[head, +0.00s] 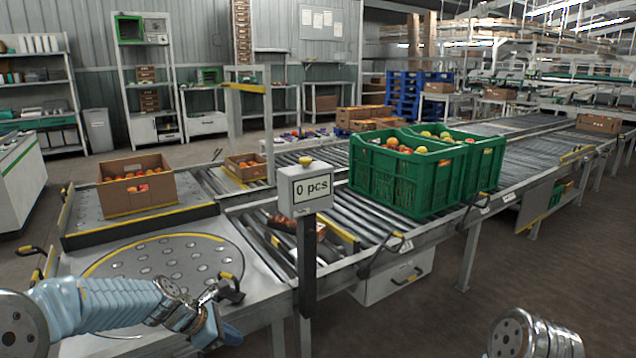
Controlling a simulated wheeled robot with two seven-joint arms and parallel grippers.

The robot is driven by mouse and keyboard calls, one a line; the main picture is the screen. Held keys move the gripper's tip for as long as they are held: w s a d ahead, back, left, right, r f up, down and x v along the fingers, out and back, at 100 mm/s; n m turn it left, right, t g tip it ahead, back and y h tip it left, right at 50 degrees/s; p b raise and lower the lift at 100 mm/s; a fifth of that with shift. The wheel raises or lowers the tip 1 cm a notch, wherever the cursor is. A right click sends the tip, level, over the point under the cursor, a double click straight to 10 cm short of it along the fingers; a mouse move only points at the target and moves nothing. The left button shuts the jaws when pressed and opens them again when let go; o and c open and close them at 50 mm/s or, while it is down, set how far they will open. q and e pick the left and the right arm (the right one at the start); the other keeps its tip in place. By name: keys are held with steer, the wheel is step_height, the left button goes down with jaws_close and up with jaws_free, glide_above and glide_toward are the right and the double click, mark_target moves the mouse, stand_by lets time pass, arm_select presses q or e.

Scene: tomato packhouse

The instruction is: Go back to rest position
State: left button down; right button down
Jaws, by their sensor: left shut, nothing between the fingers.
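My left arm reaches in from the lower left in its blue sleeve. My left gripper (218,320) is low at the front edge of the metal table with the round perforated plate (165,262). It is shut, with nothing held in it. Its fingertips are small and hard to make out against the table edge. Of my right arm only a metallic link shows at the bottom right; my right gripper is out of view.
A post with a "0 pcs" display (312,188) stands right of my left gripper. Beyond it, green crates (405,185) of tomatoes stand on the roller conveyor (520,160). A cardboard box (138,196) with tomatoes sits behind the round plate. Floor (440,310) at the front right is clear.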

arm_select(q)
steer(key=s+d+f+m+g+y, duration=0.15)
steer(key=s+f+m, duration=0.35)
steer(key=f, duration=0.5)
steer(key=s+d+f+m+g+y, duration=0.1)
steer(key=s+d+f+m, duration=0.1)
steer(key=s+f+m, duration=0.5)
steer(key=s+d+f+m, duration=0.2)
steer(key=s+f+m, duration=0.2)
steer(key=s, duration=0.3)
steer(key=s+d+f+m+g, duration=0.1)
steer(key=s+d+f+m, duration=0.2)
steer(key=s+f, duration=0.3)
steer(key=shift+s+d+f+m, duration=0.15)
steer(key=shift+s+f+m, duration=0.25)
steer(key=shift+s+m, duration=0.6)
steer(key=shift+h, duration=0.25)
